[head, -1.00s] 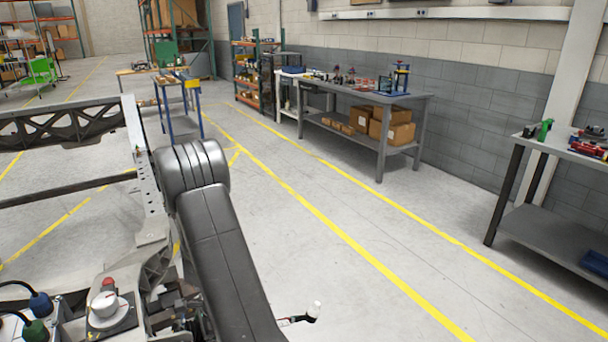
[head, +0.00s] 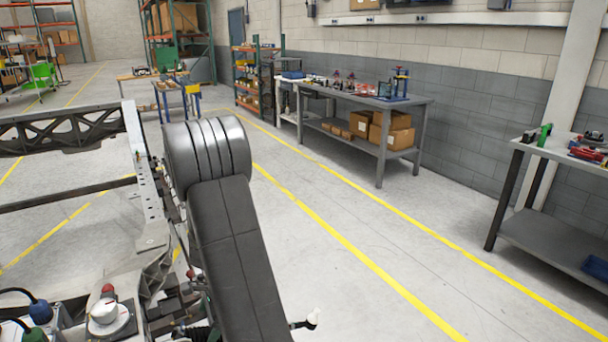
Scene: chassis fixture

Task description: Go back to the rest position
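My arm's dark grey links (head: 235,255) rise from the bottom edge of the head view, with the rounded joint (head: 208,150) at the top. My gripper is not in view, so what it holds, if anything, cannot be told. The metal chassis frame (head: 148,200) stands on the left, directly beside my arm in the picture. My arm hides part of the chassis and the floor behind it.
A grey workbench (head: 425,110) with cardboard boxes (head: 392,130) stands along the wall. Another bench (head: 560,235) is at the right. The yellow-lined floor (head: 370,225) between is clear.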

